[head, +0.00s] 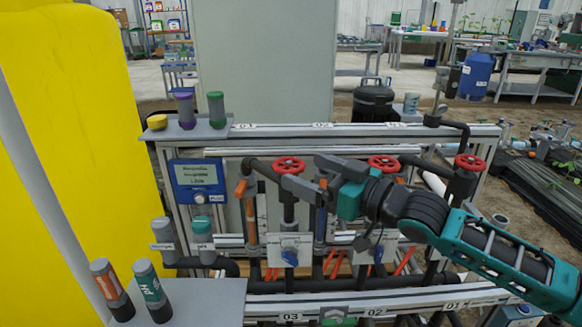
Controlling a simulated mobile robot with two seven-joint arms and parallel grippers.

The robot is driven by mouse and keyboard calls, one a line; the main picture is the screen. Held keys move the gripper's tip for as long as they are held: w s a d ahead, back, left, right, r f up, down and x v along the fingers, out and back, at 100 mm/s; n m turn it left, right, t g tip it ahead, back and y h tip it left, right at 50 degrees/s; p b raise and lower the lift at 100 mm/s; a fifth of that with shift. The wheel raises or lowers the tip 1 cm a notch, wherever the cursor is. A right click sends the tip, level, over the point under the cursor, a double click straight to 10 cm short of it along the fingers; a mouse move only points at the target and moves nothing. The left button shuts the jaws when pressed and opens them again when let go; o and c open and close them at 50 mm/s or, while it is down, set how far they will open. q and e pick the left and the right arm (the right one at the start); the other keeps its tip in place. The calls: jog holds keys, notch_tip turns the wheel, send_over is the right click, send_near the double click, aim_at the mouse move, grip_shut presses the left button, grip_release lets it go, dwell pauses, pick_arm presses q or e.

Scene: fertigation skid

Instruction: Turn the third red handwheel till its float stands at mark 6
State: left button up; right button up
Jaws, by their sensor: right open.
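Three red handwheels stand in a row on the skid: a left one (288,165), a middle one (384,163) and a right one (470,162). Front rail plates read 03 (291,317), 02 (374,312) and 01 (454,304) from left to right. My right gripper (302,172) is open, its fingers pointing left, just right of the left handwheel. One finger overlaps the wheel's lower edge in the picture; I cannot tell whether they touch. My right arm partly covers the middle column. No float or scale mark can be read. My left gripper is out of view.
A blue display box (196,178) is mounted left of the handwheels. Purple and green capped bottles stand on the upper left shelf (210,132); two more stand on the lower shelf (215,290). A yellow tank (70,120) fills the left side. Pipes and rails crowd the skid.

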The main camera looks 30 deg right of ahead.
aim_at(302, 170)
jog(key=shift+x, duration=2.25)
jog(key=shift+w+b, duration=0.25)
jog(key=shift+b, duration=0.05)
